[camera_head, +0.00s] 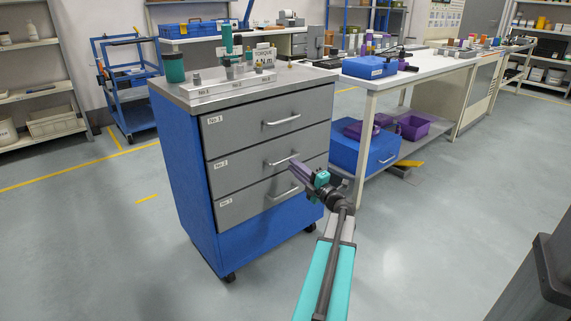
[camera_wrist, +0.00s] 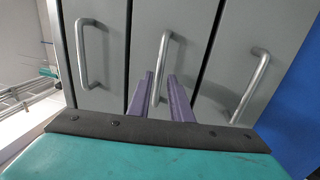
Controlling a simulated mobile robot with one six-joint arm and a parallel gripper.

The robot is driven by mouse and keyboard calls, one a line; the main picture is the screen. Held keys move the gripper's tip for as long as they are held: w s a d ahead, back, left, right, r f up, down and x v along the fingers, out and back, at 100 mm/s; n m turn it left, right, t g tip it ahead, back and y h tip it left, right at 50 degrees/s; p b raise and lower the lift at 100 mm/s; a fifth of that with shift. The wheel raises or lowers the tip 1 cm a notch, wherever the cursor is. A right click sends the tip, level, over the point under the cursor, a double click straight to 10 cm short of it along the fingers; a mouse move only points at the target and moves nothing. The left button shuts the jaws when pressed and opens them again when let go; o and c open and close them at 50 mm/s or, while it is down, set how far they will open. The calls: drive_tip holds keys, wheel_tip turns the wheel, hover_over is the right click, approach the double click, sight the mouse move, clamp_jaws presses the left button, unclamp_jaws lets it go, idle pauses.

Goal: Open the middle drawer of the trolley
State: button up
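The blue trolley (camera_head: 190,180) with three grey drawers stands in the middle of the head view. The middle drawer (camera_head: 235,176), labelled No.2, is closed and has a silver bar handle (camera_head: 280,161). In the wrist view the three handles stand upright side by side, and the middle handle (camera_wrist: 163,55) is at the centre. My gripper (camera_wrist: 160,82) is open, with its purple fingers on either side of that handle's lower part. I cannot tell whether they touch it. In the head view my gripper (camera_head: 295,164) covers the handle's right end.
The top drawer (camera_head: 240,129) and bottom drawer (camera_head: 240,206) are closed. A white workbench (camera_head: 420,68) with a blue box beneath is behind to the right. Open floor (camera_head: 430,230) lies at right.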

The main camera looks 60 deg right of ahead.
sight(287, 160)
drive_tip(key=b+x, duration=0.1)
drive_tip(key=x, duration=0.4)
drive_tip(key=shift+w+d+r, duration=0.1)
drive_tip(key=shift+w+d, duration=0.05)
drive_tip(key=shift+w, duration=0.15)
